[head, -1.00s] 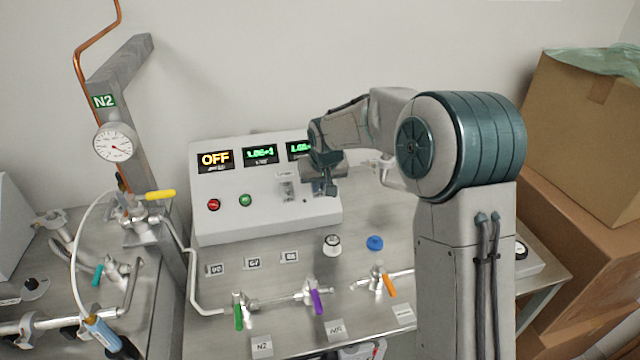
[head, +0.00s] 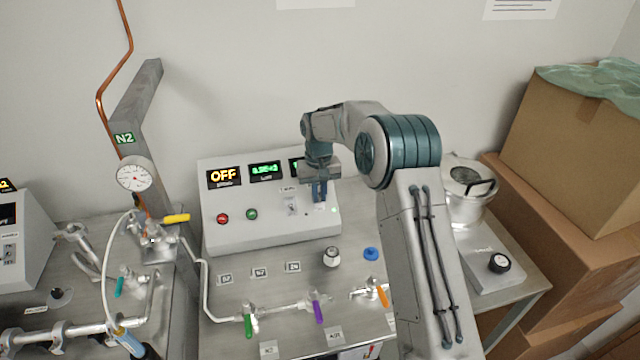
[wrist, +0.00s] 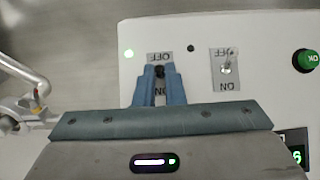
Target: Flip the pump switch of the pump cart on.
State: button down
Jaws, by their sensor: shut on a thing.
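The pump cart's control box (head: 270,229) is white with a sloped panel. My gripper (head: 320,200) is at the right part of this panel, pointing down. In the wrist view, my gripper's blue fingers (wrist: 160,80) are shut on a small toggle switch (wrist: 160,70), whose dark tip shows between them. Its plate has OFF at one end and ON at the other, partly covered. A lit green lamp (wrist: 128,53) is beside this switch. A second toggle switch (wrist: 227,68) is apart from the fingers. I cannot read which name belongs to which switch.
The panel's OFF display (head: 225,177), red button (head: 222,218) and green button (head: 252,214) are left of my gripper. Valves with green (head: 248,325), purple (head: 317,308) and orange (head: 383,295) handles stand in front. A metal pot (head: 464,200) and cardboard boxes (head: 575,145) are at the right.

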jog(key=shift+w+a+g, duration=0.1)
jog(key=shift+w+g, duration=0.3)
jog(key=shift+g, duration=0.4)
jog(key=shift+w+h, duration=0.1)
jog(key=shift+h, duration=0.2)
jog(key=shift+w+a+g+h+p, duration=0.15)
jog(key=shift+w+g+h+p, duration=0.25)
jog(key=shift+g, duration=1.3)
jog(key=c, duration=1.5)
grip_release()
jog(key=shift+w+r+t, duration=0.1)
jog(key=shift+t, duration=0.3)
jog(key=shift+s+t, duration=0.25)
jog(key=shift+t, duration=0.15)
